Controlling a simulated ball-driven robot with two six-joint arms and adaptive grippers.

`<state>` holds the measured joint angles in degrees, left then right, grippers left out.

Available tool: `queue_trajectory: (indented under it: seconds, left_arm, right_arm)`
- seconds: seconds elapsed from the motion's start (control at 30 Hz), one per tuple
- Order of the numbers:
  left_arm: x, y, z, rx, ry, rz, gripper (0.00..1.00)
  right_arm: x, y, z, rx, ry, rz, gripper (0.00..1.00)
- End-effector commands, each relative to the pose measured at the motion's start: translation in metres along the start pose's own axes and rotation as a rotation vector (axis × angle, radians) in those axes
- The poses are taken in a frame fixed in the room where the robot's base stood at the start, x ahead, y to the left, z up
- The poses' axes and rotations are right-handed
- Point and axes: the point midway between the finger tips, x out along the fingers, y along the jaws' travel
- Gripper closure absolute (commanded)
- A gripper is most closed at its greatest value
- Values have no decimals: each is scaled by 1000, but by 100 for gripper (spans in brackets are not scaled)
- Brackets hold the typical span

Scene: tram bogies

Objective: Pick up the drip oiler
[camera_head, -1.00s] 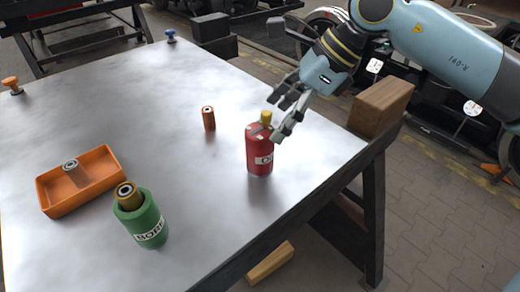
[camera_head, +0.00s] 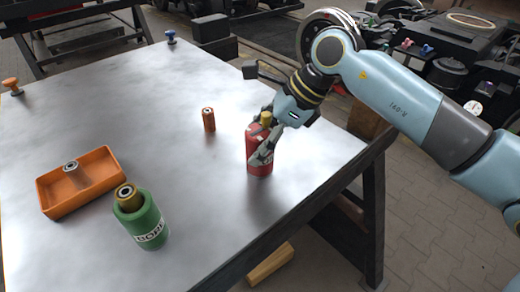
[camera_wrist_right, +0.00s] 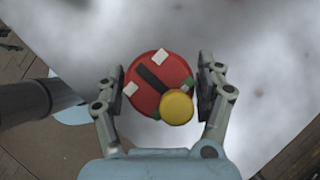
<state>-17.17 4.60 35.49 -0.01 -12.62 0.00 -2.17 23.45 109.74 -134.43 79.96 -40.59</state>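A red can (camera_head: 258,163) with a yellow cap stands upright near the right edge of the metal table; a light label is partly hidden by my fingers. I cannot tell for certain that it is the drip oiler. My right gripper (camera_head: 265,146) has come down over it from the upper right. In the right wrist view the red can (camera_wrist_right: 150,77) sits between the two fingers of my right gripper (camera_wrist_right: 160,92), one on each side. The fingers are close to its sides, with a narrow gap showing, so they look open around it. My left gripper is not in view.
The metal table (camera_head: 190,210) also carries a small copper cylinder (camera_head: 208,120), a green can (camera_head: 146,222) and an orange tray (camera_head: 103,183) with a small cylinder in it. Blue (camera_head: 170,37) and orange (camera_head: 11,85) knobs stand at the edges.

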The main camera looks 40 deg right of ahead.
Motion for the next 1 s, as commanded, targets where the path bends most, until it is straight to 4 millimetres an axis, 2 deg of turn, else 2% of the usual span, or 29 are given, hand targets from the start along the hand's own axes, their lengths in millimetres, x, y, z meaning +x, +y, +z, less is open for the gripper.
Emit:
queue_trajectory:
  seconds: [0.03, 0.3, 0.4, 0.77, 0.87, 0.97, 1.0]
  left_arm:
    - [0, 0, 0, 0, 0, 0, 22]
    - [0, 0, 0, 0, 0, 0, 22]
    - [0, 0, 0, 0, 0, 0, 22]
    - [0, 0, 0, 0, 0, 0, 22]
    - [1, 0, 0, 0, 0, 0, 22]
    - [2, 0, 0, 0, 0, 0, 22]
    - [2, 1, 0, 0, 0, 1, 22]
  right_arm:
    - [0, 0, 0, 0, 0, 0, 38]
    - [0, 0, 0, 0, 0, 0, 73]
    - [0, 0, 0, 0, -1, 0, 83]
    - [-7, -1, 5, -2, -3, -2, 83]
    - [-17, -1, 11, -4, -2, -3, 83]
    - [-36, -1, 23, -6, -3, -5, 83]
    - [-43, -6, 17, -5, 6, -7, 83]
